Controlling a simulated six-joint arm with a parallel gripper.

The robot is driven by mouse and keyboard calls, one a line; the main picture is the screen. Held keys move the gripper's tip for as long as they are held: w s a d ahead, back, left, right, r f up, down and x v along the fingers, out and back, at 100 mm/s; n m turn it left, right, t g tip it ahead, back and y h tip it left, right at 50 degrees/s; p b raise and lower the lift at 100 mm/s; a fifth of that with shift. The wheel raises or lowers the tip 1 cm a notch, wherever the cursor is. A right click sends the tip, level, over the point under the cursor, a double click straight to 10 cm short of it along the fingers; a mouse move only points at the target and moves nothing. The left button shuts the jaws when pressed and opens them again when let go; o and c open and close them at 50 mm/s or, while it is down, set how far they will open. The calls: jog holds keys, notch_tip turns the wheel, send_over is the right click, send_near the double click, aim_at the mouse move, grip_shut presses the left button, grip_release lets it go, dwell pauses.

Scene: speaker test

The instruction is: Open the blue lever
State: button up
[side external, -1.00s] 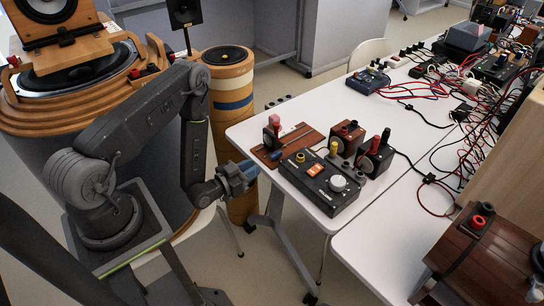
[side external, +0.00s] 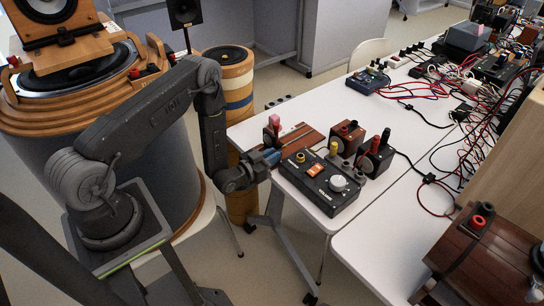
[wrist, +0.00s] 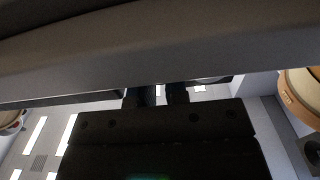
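A brown wooden switch board (side external: 303,137) with a red knob (side external: 274,124) lies at the near left corner of the white table in the side view. My gripper (side external: 271,156), with a blue end, is at the board's left edge, close to or touching it. I cannot make out a separate blue lever there; the gripper covers that part of the board. In the wrist view two dark fingers (wrist: 160,96) stand apart with a narrow gap. Their tips are hidden behind a grey slab, so I cannot tell whether they hold anything.
A black control box (side external: 320,184) with an orange switch and a white knob stands just right of my gripper. The table's (side external: 385,118) middle is clear; cables lie at the far right.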

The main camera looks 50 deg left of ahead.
grip_shut()
jog(key=shift+d+y, duration=0.1)
jog(key=shift+y, duration=0.2)
jog(key=n+y, duration=0.3)
jog(key=y, duration=0.1)
jog(key=shift+d+g, duration=0.25)
jog(key=shift+g, duration=0.05)
jog(key=shift+w+n+g+y, duration=0.1)
jog(key=shift+n+g+y, duration=0.3)
jog(key=shift+n+y, duration=0.5)
jog(key=shift+y, duration=0.3)
jog(key=shift+o, duration=1.4)
grip_release()
